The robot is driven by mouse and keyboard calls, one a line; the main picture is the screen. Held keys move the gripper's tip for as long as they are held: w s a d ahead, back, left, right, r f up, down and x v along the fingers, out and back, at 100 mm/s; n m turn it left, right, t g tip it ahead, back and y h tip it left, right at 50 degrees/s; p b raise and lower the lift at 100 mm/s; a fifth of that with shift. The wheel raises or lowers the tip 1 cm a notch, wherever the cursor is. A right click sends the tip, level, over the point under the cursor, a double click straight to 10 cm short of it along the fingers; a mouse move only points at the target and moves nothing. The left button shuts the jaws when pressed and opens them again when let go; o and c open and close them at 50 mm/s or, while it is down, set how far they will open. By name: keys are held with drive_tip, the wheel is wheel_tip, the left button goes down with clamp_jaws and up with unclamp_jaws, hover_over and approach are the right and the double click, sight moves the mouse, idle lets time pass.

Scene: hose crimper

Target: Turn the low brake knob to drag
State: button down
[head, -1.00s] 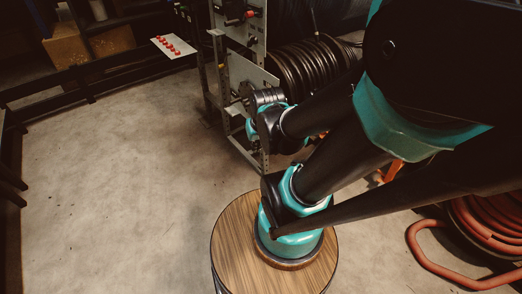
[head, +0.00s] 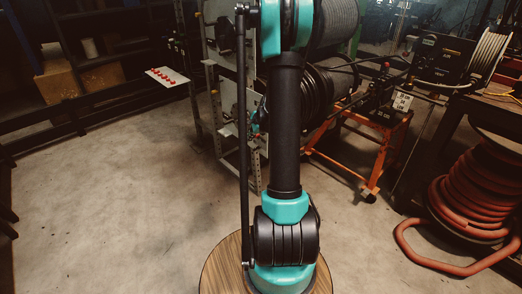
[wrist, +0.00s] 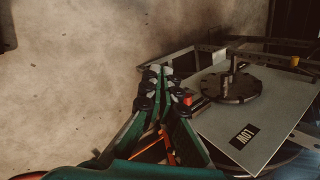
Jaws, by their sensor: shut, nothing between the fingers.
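In the wrist view a pale tilted panel (wrist: 255,105) carries a black label reading LOW (wrist: 244,136). A dark round disc with an upright post, which looks like the low brake knob (wrist: 235,87), sits on this panel. I cannot read its setting. My gripper (wrist: 159,72) is shut and empty, its fingertips left of the disc and apart from it in the picture. A small red part (wrist: 187,98) shows right beside the fingers.
A metal frame with a dark hose reel (head: 328,90) stands behind my arm. An orange stand (head: 372,165) is to its right, and a red hose coil (head: 470,205) lies at far right. A white board with red pieces (head: 167,77) is at left.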

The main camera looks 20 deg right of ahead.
drive_tip(key=w+d+f+m+t, duration=0.1)
drive_tip(key=w+d+f+m, duration=0.6)
drive_tip(key=d+f, duration=0.3)
drive_tip(key=m+t, duration=0.1)
drive_tip(key=m, duration=0.5)
approach(257, 147)
drive_tip(key=s+d+f, duration=0.2)
drive_tip(key=s+d, duration=0.1)
drive_tip(key=s, duration=0.2)
drive_tip(key=w+a+f, duration=0.3)
drive_tip(key=w+f, duration=0.2)
drive_tip(key=w, duration=0.4)
drive_tip(key=shift+f+y, duration=0.25)
drive_tip(key=shift+y, duration=0.05)
drive_tip(key=shift+w, duration=0.15)
drive_tip(key=shift+w+a+r+g, duration=0.15)
drive_tip(key=shift+w+r+g, duration=0.2)
drive_tip(key=shift+r+g, duration=0.25)
